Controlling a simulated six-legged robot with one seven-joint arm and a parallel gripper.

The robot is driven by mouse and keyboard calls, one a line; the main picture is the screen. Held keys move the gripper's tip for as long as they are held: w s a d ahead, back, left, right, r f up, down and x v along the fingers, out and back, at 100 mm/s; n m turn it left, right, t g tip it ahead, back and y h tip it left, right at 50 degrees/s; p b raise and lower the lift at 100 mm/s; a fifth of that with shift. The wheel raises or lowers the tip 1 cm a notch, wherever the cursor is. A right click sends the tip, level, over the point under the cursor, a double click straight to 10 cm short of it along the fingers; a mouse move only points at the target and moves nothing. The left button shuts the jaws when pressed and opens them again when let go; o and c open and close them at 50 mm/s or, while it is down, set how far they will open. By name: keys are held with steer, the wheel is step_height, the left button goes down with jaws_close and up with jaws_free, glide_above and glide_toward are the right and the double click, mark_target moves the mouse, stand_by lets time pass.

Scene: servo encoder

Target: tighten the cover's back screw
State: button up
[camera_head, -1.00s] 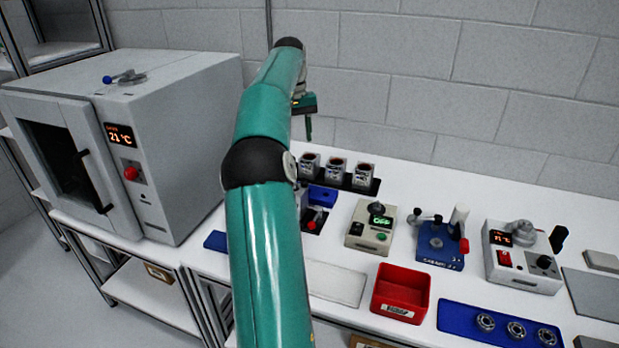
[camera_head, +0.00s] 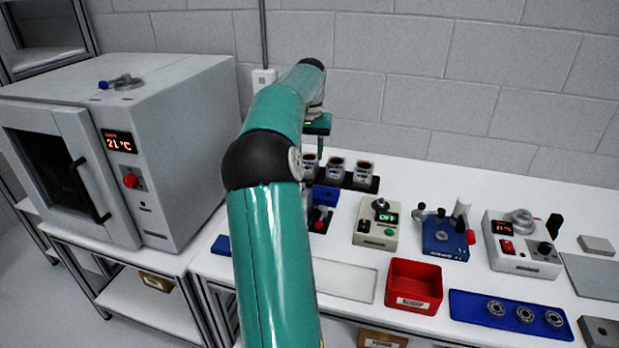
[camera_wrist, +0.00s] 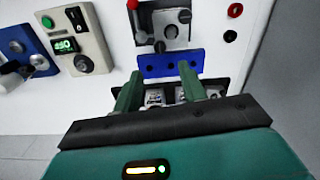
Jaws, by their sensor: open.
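A small grey unit (camera_wrist: 172,24) with dark round heads and a black knob stands beside a red-tipped lever (camera_wrist: 132,5) at the top of the wrist view. I cannot tell which part is the cover or its back screw. In the head view my arm partly hides this station, and its red knob (camera_head: 319,224) shows. A blue block with holes (camera_wrist: 170,64) lies between the unit and my gripper; it also shows in the head view (camera_head: 327,195). My gripper (camera_wrist: 160,76) is open, with nothing seen held between its two green fingers. It also shows in the head view (camera_head: 320,150), above the cups.
Several dark-filled cups (camera_head: 336,167) stand in a black rack (camera_head: 372,184) at the back. To the right are a grey meter (camera_head: 377,222), a blue fixture (camera_head: 445,240), a red bin (camera_head: 414,287) and a blue bearing tray (camera_head: 480,310). An oven (camera_head: 185,150) stands left.

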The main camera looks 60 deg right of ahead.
step_height(320, 180, down, 9)
stand_by(0.3)
jaws_close()
